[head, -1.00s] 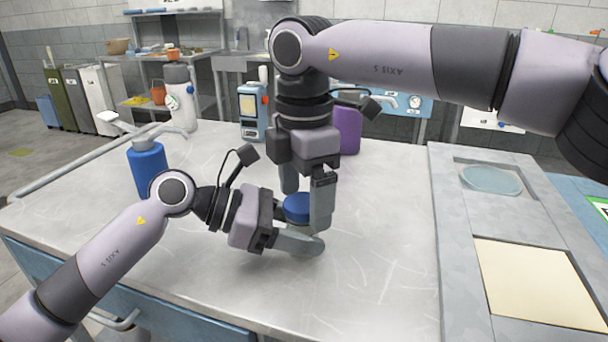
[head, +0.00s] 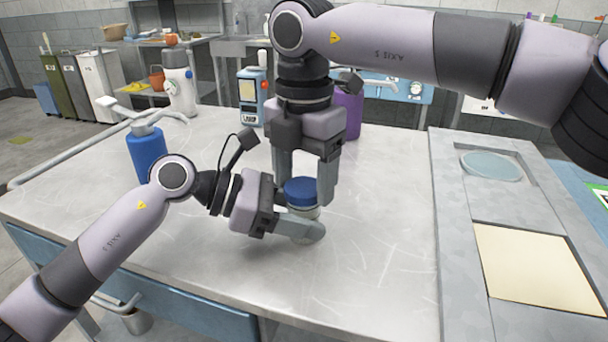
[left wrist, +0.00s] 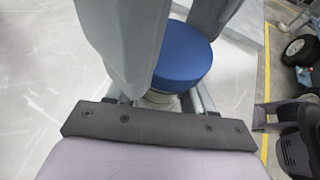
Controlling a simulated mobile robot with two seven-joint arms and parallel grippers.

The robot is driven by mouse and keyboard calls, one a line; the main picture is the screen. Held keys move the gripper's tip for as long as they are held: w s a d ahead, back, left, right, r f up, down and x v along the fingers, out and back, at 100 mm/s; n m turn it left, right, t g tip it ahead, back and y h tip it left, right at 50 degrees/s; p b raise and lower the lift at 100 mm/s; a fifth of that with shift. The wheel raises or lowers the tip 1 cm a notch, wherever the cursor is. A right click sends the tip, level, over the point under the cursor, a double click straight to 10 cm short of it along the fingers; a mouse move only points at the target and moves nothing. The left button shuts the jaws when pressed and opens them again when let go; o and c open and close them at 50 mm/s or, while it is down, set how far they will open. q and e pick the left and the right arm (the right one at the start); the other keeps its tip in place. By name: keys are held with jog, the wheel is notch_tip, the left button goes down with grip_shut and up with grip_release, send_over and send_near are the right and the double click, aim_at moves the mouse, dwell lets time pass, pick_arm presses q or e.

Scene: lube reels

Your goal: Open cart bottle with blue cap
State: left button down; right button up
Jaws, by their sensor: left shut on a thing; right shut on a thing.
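A bottle (head: 305,211) with a round blue cap (head: 301,191) stands upright near the middle of the table; only a pale strip of its body shows under the cap. My left gripper (head: 305,228) is shut on the bottle body from the left, low over the table. My right gripper (head: 305,188) points down from above and is shut on the blue cap, one finger on each side. In the left wrist view the blue cap (left wrist: 185,58) shows between the right gripper's grey fingers, above the pale bottle neck (left wrist: 160,99). Whether cap and neck are apart is unclear.
A blue bottle (head: 147,152) stands to the left on the metal table (head: 220,285). A purple container (head: 348,115), a blue device (head: 251,92) and a white bottle (head: 180,85) stand behind. A grey panel (head: 455,260) lies at right. The table front is clear.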

jog(key=shift+s+n, duration=0.15)
jog(key=shift+n, duration=0.65)
jog(key=o, duration=1.2)
jog(key=shift+c, duration=0.2)
jog(key=shift+a, duration=0.15)
